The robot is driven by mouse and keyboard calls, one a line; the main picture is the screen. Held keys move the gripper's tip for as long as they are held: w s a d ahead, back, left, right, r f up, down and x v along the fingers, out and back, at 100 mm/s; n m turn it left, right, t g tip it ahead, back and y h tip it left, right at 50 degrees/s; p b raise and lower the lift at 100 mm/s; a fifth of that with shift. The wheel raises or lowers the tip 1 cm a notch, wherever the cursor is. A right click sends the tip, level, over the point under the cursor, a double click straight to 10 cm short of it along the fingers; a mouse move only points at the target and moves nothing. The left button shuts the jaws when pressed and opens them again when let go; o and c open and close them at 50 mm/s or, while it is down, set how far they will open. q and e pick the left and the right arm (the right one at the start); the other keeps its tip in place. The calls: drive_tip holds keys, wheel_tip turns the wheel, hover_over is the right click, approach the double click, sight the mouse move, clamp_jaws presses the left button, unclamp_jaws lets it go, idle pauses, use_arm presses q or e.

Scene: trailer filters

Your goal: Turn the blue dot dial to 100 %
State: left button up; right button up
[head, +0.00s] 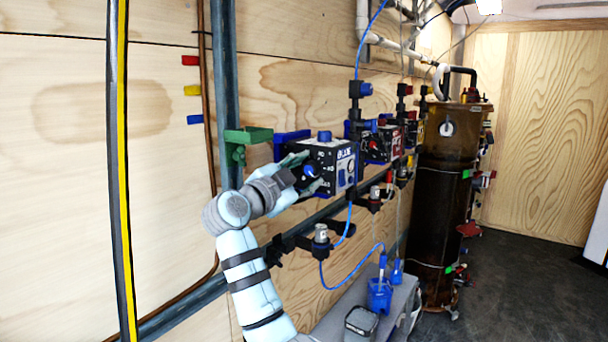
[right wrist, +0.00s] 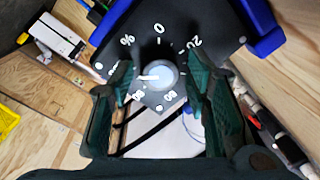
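The blue dot dial (head: 312,170) sits on the face of a black and white box labelled BLUE (head: 344,166), mounted on the wall rail. In the right wrist view the round knob (right wrist: 160,75) is pale, with a white pointer mark toward the picture's left. White scale marks around it include 0, 20 and a % sign; some lower numbers are partly covered. My right gripper (head: 303,172) is at the dial face. Its green fingers (right wrist: 160,80) stand on either side of the knob, with visible gaps; it is open. My left gripper is not in view.
A similar box with a red dial (head: 378,144) is further along the rail. A dark brown tank (head: 447,190) stands beyond. Blue tubing and valves hang below the boxes. A grey bench (head: 345,300) holds a blue container (head: 380,295). Floor is clear at right.

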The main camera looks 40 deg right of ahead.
drive_tip(key=shift+a, duration=0.1)
drive_tip(key=v, duration=1.1)
drive_tip(key=shift+s+a, duration=0.2)
drive_tip(key=shift+a, duration=0.15)
